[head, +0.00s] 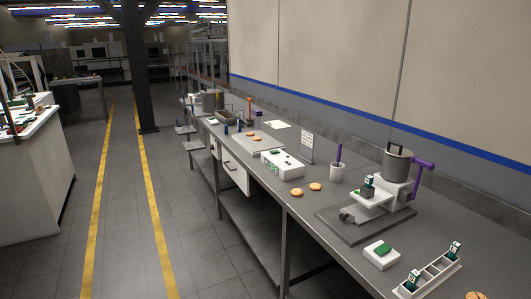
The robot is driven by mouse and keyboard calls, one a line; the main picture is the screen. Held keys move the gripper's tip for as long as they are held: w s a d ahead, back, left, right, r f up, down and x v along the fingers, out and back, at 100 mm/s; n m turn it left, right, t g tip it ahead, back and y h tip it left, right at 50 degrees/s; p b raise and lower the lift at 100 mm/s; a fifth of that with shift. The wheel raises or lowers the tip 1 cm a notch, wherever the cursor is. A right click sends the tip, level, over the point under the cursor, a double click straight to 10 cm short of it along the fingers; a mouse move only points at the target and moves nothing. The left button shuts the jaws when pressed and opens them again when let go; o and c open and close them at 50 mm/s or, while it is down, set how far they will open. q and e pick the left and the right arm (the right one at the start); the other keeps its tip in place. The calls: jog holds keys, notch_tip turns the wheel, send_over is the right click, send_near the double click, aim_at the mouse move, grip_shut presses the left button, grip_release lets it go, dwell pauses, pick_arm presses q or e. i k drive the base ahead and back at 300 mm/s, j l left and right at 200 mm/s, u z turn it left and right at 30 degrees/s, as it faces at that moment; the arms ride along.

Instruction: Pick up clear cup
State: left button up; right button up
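A small pale cup (337,174) stands upright on the long workbench (258,174), with a purple-handled tool (338,153) sticking up out of it. I cannot tell whether this cup is clear. No other cup can be made out with certainty at this distance. Neither of my grippers is in view.
A machine with a grey pot (397,167) stands on a dark base plate right of the cup. Biscuits (297,192) lie at the bench front, beside a white box (282,164). A compartment tray (428,276) is nearest. The floor (127,205) left of the bench is clear.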

aim_at(257, 119)
jog(key=i+j+u, duration=0.3)
jog(key=i, duration=0.2)
jog(key=i+j+u, duration=0.2)
jog(key=i+u, duration=0.15)
jog(key=i, duration=0.2)
jog(key=i+u, duration=0.3)
jog(key=i, duration=0.3)
jog(key=i+z, duration=0.15)
jog(key=i, duration=0.35)
jog(key=i+j+z, duration=0.1)
jog(key=i, duration=0.35)
jog(key=i+j+z, duration=0.15)
jog(key=i, duration=0.3)
jog(key=i+j+z, duration=0.1)
jog(key=i+j, duration=0.2)
jog(key=i, duration=0.15)
